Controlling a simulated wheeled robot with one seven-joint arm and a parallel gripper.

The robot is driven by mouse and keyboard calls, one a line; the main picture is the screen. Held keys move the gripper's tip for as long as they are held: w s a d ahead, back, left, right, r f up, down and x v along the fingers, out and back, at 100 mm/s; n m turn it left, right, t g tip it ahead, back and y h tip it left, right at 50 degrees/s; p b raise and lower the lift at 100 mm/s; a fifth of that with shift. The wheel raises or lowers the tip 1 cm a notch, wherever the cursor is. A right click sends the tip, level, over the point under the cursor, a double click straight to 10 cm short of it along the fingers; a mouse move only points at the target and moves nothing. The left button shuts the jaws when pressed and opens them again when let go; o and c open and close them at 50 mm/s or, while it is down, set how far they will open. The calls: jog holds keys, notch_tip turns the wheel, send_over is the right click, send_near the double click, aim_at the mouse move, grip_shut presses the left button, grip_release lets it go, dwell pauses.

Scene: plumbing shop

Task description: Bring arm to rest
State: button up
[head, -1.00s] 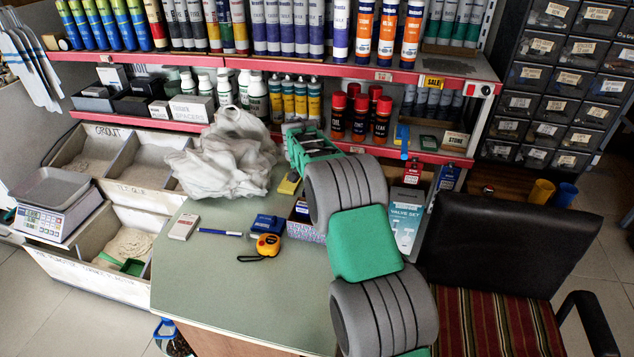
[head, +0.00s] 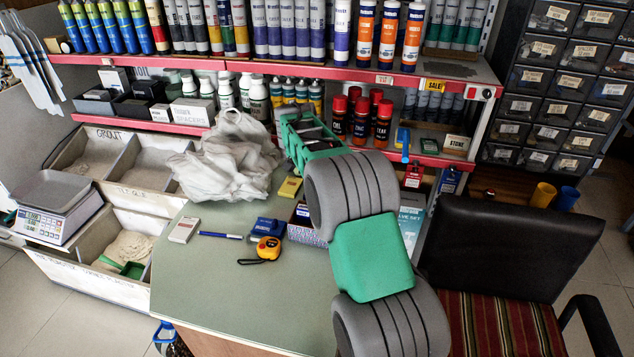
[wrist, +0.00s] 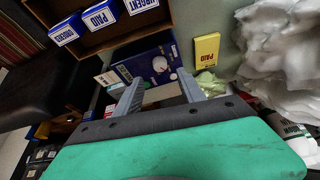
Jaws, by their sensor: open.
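My gripper (wrist: 160,92) shows in the wrist view with its two grey fingers spread apart and nothing held between them. In the head view my arm reaches up and forward over the right part of the green counter (head: 225,290). The green hand end is beside the crumpled whitish plastic (head: 230,155), in front of the lower shelf. The fingertips are hard to make out there.
A white box (head: 184,230), a pen (head: 220,236), a blue item (head: 270,227) and an orange tape measure (head: 266,249) lie on the counter. Red-capped cans (head: 361,120) stand behind my arm. A black chair (head: 510,245) is at right. The counter's front is clear.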

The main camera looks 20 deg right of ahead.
jog(key=shift+s+a+r, duration=0.1)
jog(key=shift+s+r, duration=0.05)
jog(key=shift+r, duration=0.2)
